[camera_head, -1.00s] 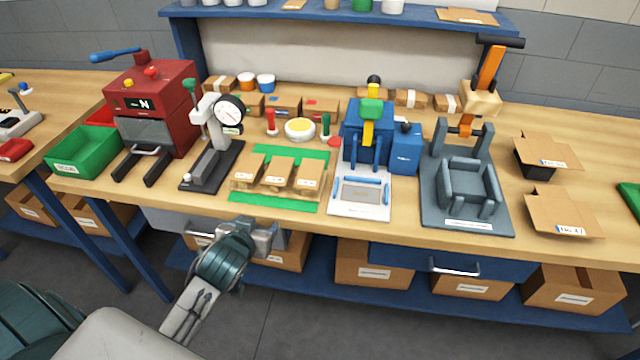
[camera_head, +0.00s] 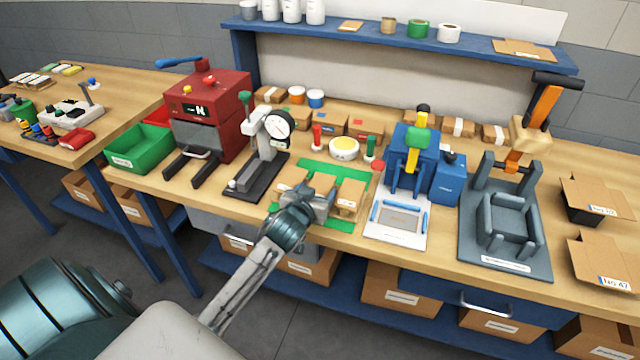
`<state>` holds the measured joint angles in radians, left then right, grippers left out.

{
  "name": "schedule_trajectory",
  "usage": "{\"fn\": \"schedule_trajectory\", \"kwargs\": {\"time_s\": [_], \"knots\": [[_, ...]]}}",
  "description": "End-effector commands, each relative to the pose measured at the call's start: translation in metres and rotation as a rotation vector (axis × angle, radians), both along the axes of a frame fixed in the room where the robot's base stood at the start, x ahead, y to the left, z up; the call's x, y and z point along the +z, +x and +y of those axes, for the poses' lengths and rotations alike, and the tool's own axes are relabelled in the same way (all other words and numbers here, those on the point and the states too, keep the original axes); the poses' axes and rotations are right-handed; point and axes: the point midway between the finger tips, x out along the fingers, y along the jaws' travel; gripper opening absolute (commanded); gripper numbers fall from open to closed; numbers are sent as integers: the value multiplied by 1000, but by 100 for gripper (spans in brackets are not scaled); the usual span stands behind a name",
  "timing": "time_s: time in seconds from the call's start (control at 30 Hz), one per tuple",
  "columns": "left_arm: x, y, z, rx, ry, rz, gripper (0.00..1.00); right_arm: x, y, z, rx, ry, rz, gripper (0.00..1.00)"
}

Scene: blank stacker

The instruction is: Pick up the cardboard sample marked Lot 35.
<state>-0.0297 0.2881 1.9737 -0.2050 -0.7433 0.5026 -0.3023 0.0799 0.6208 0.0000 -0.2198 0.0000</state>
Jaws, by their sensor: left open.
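Cardboard samples lie in a row on a green mat (camera_head: 338,224) on the workbench. The left sample (camera_head: 288,185) and the right sample (camera_head: 349,194) show partly; the middle one is mostly hidden by my gripper. Their labels are too small or covered to read, so I cannot tell which is Lot 35. My left gripper (camera_head: 322,193) is open, over the front and middle of the row. Whether its fingers touch a sample is hidden. My right gripper is not in view.
A dial gauge stand (camera_head: 268,150) stands close left of the mat. A blue press (camera_head: 412,160) with a white plate stands to the right. A grey fixture (camera_head: 507,225) stands farther right.

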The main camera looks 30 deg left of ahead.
Motion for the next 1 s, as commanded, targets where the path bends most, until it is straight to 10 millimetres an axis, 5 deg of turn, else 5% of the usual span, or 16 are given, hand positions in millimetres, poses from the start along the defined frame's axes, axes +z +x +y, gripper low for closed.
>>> {"fn": "schedule_trajectory", "kwargs": {"time_s": [0.4,0.6,1.0], "knots": [[-5,17,4,0,0,-1,66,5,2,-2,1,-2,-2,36],[-5,17,4,0,0,-1,33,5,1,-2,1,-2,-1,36],[1,17,5,1,1,-2,33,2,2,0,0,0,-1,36]]}}
